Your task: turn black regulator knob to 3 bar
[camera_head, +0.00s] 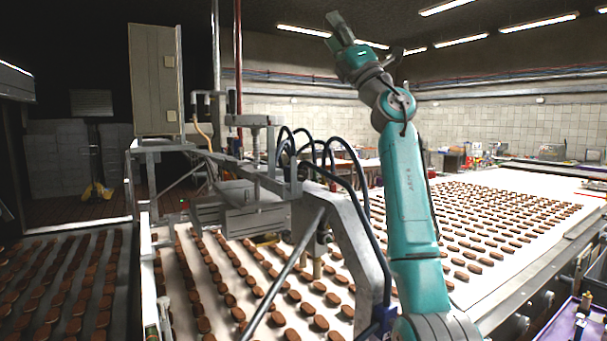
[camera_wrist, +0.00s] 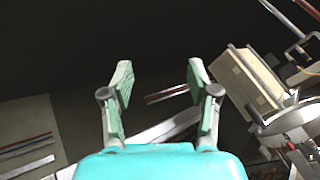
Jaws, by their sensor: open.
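I cannot make out the black regulator knob or any pressure scale in either view. My gripper (camera_wrist: 160,76) points up toward the dark ceiling in the wrist view, its two green fingers wide apart with nothing between them. In the head view my gripper (camera_head: 340,27) is at the top of my raised teal arm, high above the conveyor and away from all equipment. Pipe fittings (camera_head: 208,100) beside the grey cabinet are too small and dark to tell if a regulator is among them.
A conveyor (camera_head: 505,192) with rows of brown biscuits runs past my arm. A metal frame with black hoses (camera_head: 345,188) stands just left of my arm. A grey cabinet (camera_head: 155,75) and a red pipe (camera_head: 238,60) rise behind it. Air above the right conveyor is clear.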

